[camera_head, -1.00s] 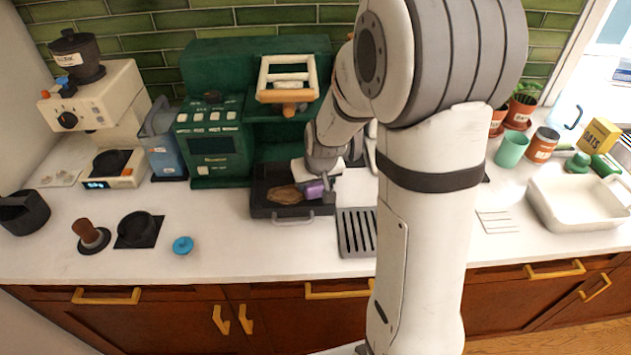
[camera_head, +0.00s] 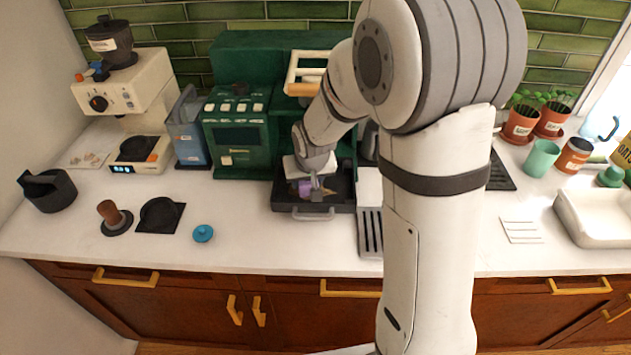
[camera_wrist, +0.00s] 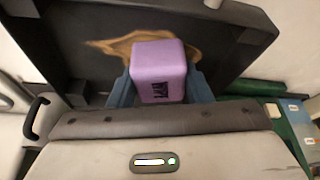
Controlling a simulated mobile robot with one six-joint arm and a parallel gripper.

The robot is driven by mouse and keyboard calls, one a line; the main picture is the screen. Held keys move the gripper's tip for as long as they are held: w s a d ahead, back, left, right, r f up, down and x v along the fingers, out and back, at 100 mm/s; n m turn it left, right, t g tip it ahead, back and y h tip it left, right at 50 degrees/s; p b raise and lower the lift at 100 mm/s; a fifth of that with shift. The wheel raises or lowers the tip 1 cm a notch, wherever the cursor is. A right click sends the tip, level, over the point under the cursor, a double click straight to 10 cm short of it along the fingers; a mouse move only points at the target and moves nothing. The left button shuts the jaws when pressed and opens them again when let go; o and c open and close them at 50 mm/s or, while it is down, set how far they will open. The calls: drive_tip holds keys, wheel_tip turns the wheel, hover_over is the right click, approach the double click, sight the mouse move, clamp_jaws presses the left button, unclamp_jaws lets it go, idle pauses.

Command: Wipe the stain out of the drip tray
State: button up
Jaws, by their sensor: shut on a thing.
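The drip tray (camera_head: 342,206) is a dark, shallow tray with a grey front handle, at the foot of the green coffee machine (camera_head: 238,135). In the wrist view its dark floor (camera_wrist: 75,60) carries a tan-brown stain (camera_wrist: 112,45), spreading to both sides of the sponge. My gripper (camera_head: 308,186) is inside the tray's outline, shut on a lilac sponge (camera_wrist: 158,70) with dark print. The sponge also shows in the head view (camera_head: 303,188). It overlaps the stain's middle and hides part of it. I cannot tell whether it touches the floor.
A slatted grey grate (camera_head: 370,232) lies right of the tray, partly behind my arm. A blue lid (camera_head: 203,233), a tamper (camera_head: 115,217) and a dark mat (camera_head: 160,216) lie at the left. Counter in front of the tray is clear.

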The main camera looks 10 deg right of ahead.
sight(290, 186)
drive_tip(key=shift+w+a+f+b, duration=0.1)
drive_tip(key=shift+w+a+b, duration=0.15)
drive_tip(key=shift+a+b, duration=0.6)
drive_tip(key=shift+w+a+f+b, duration=0.15)
drive_tip(key=shift+a+b, duration=0.3)
drive_tip(key=shift+a, duration=0.8)
drive_tip(key=shift+w+d, duration=0.15)
drive_tip(key=shift+w, duration=0.1)
drive_tip(key=shift+s+d+f, duration=0.1)
drive_tip(key=shift+s+d, duration=0.1)
drive_tip(key=shift+d, duration=0.5)
drive_tip(key=shift+s+d+f, duration=0.15)
drive_tip(key=shift+s+d, duration=0.1)
drive_tip(key=shift+d, duration=0.45)
drive_tip(key=shift+s+d+f, duration=0.1)
drive_tip(key=shift+s+d, duration=0.1)
drive_tip(key=shift+d, duration=0.5)
drive_tip(key=shift+s+d+b, duration=0.1)
drive_tip(key=shift+s+d, duration=0.1)
drive_tip(key=shift+d, duration=0.9)
drive_tip(key=shift+s+d+b, duration=0.1)
drive_tip(key=shift+s+d, duration=0.1)
drive_tip(key=shift+d, duration=0.85)
drive_tip(key=shift+s+d+b, duration=0.1)
drive_tip(key=shift+s+d, duration=0.1)
drive_tip(key=shift+d, duration=0.9)
drive_tip(key=shift+d+r, duration=0.25)
drive_tip(key=shift+d, duration=0.25)
